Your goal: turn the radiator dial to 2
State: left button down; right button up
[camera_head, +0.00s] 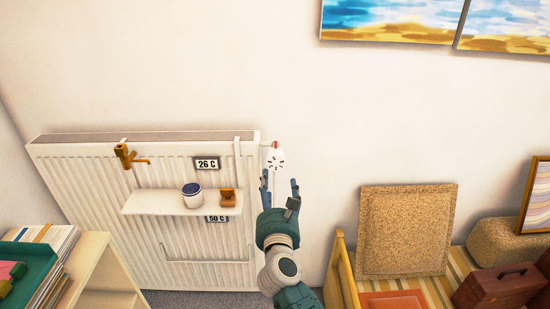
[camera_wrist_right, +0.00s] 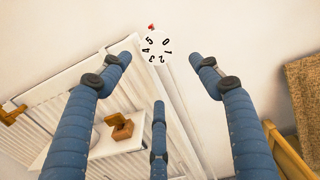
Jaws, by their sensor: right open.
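The white radiator dial (camera_head: 276,159) is at the radiator's upper right corner. In the right wrist view the dial (camera_wrist_right: 157,47) shows the numbers 0 to 5. A small red marker (camera_wrist_right: 151,27) sits just above its rim, roughly between 5 and 0. My right gripper (camera_head: 280,184) is just below the dial in the head view, fingers pointing up at it. It is open and empty, its blue fingers spread on either side of the dial in the wrist view, with no contact visible. My left gripper is out of view.
The white radiator (camera_head: 90,165) carries a shelf (camera_head: 155,204) with a blue-and-white jar (camera_head: 191,192) and a small brown box (camera_head: 227,197). A brass tap (camera_head: 125,155) is at left. A cork board (camera_head: 405,230) stands right of my arm.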

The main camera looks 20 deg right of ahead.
aim_at(276, 165)
jog(key=shift+m, duration=0.6)
jog(key=x, duration=0.7)
jog(key=r+x, duration=0.1)
jog(key=x, duration=0.2)
jog(key=shift+w+r+p, duration=0.1)
jog(key=shift+w+p, duration=0.1)
jog(key=shift+p, duration=0.2)
jog(key=shift+w+d, duration=0.15)
jog(key=shift+w, duration=0.15)
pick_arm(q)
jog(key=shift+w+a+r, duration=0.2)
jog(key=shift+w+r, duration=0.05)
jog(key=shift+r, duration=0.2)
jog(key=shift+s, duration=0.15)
pick_arm(e)
jog(key=shift+c, duration=0.5)
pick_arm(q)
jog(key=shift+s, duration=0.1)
pick_arm(e)
jog(key=c, duration=1.1)
